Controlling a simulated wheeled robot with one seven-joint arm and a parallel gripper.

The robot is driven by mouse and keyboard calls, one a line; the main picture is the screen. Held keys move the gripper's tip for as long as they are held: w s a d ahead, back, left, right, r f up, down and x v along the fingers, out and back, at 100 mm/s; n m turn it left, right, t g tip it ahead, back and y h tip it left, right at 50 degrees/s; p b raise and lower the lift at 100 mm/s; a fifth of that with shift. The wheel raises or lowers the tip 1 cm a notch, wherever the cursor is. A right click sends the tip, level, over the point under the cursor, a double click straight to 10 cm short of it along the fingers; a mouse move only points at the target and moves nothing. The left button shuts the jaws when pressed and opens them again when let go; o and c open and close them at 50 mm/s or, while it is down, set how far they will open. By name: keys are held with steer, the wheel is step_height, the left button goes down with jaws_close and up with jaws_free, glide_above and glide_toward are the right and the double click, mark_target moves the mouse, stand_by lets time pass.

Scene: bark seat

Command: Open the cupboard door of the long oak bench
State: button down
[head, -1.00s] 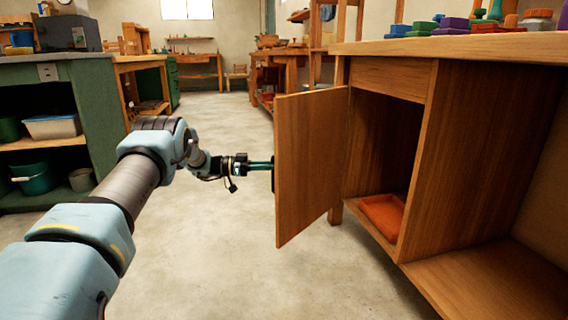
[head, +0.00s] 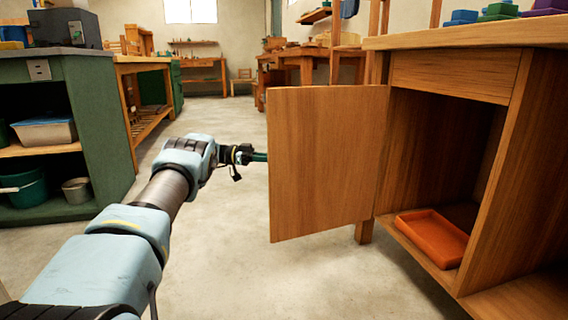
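The long oak bench (head: 454,74) stands at the right. Its cupboard door (head: 325,160) is swung wide open, hinged at its right edge beside the cupboard opening. An orange tray (head: 433,238) lies on the cupboard floor, in plain sight. My arm reaches forward from the lower left to the door's left edge. My gripper is at that edge, and its fingers are hidden behind the door, so I cannot tell whether they are shut on the handle. The handle is also out of sight.
A green bench (head: 96,120) with shelves holding tubs and buckets stands at the left. Bare concrete floor (head: 225,270) lies between it and the oak bench. Blue and green blocks (head: 497,11) sit on the oak benchtop. Other workbenches stand at the back.

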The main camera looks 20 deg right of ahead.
steer(key=shift+w+d, duration=0.1)
steer(key=shift+w, duration=0.2)
steer(key=c, duration=0.8)
jaws_free()
steer(key=shift+c, duration=0.2)
